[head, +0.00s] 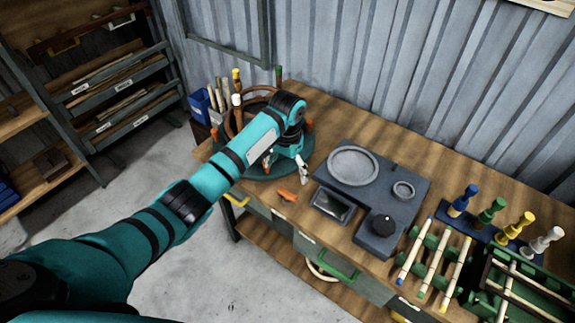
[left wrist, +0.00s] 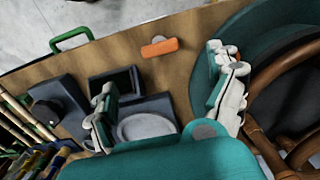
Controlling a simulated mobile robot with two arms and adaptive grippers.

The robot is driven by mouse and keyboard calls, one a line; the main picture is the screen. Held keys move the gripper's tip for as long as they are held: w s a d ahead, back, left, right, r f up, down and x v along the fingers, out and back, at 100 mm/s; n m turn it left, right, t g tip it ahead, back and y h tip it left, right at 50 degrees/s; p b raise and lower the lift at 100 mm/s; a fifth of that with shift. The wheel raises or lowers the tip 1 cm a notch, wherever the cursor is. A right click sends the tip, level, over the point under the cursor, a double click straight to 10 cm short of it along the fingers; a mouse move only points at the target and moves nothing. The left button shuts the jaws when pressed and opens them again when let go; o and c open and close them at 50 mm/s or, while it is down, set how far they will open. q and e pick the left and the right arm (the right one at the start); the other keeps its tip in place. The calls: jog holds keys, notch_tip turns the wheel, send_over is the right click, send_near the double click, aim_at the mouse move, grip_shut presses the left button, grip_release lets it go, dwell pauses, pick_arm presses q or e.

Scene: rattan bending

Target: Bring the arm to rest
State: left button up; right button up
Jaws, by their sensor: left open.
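My left arm reaches in from the left across the head view. Its left gripper (head: 286,169) hangs over the wooden bench, between the round teal base and the dark grey station. In the left wrist view the two white-tipped fingers (left wrist: 170,82) are spread wide, with nothing between them but a view of the bench. The teal base (head: 254,172) carries a bent brown rattan ring, which also shows in the left wrist view (left wrist: 283,85); the arm partly hides it in the head view. My right gripper is in neither view.
A small orange piece (head: 287,195) lies near the bench's front edge. The dark grey station (head: 398,213) holds a round dish, a recess and a black knob. Coloured pegs (head: 490,211) and green racks with rods (head: 435,262) stand to the right. Shelves (head: 115,95) stand at left.

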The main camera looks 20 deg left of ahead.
pick_arm(q)
jog(key=shift+r, duration=0.6)
